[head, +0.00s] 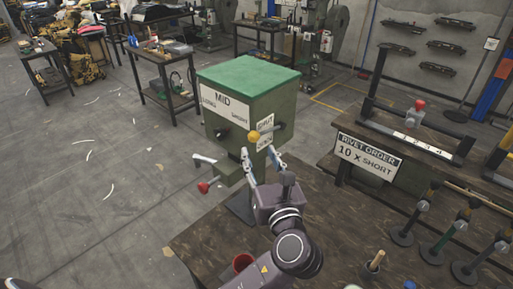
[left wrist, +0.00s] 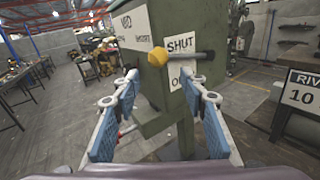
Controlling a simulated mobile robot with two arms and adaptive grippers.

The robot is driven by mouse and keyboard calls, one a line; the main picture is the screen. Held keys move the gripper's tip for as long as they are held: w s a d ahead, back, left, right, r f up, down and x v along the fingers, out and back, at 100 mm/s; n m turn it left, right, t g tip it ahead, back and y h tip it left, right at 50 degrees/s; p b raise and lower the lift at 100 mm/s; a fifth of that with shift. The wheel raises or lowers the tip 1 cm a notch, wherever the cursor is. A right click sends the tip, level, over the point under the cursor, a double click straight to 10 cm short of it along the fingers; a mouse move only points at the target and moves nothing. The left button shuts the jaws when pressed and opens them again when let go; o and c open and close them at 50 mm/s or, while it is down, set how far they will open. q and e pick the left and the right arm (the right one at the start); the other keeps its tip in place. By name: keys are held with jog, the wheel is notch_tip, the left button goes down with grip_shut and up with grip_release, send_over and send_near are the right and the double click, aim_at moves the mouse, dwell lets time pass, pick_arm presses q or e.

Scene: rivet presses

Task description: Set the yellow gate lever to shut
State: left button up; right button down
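The yellow gate lever has a round yellow knob (head: 253,136) and a grey bar on the side of the green press box (head: 275,98). In the left wrist view its knob (left wrist: 158,57) is at the left end and the bar runs roughly level to the right. A SHUT label (left wrist: 180,43) is just above the bar. A second label (left wrist: 176,82) below is partly hidden. My left gripper (head: 262,156) is open and empty, just below and in front of the knob, apart from it. In the left wrist view its blue-padded fingers (left wrist: 160,84) frame the lever from below. My right gripper is not in view.
A red knob (head: 203,187) sticks out low at the box's left. A bench (head: 330,215) below holds a red cup (head: 242,262). At right are a RIVET ORDER sign (head: 368,155) reading 10 x SHORT and several upright tools. Floor at left is mostly clear.

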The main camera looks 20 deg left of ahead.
pick_arm(q)
jog(key=v, duration=0.8)
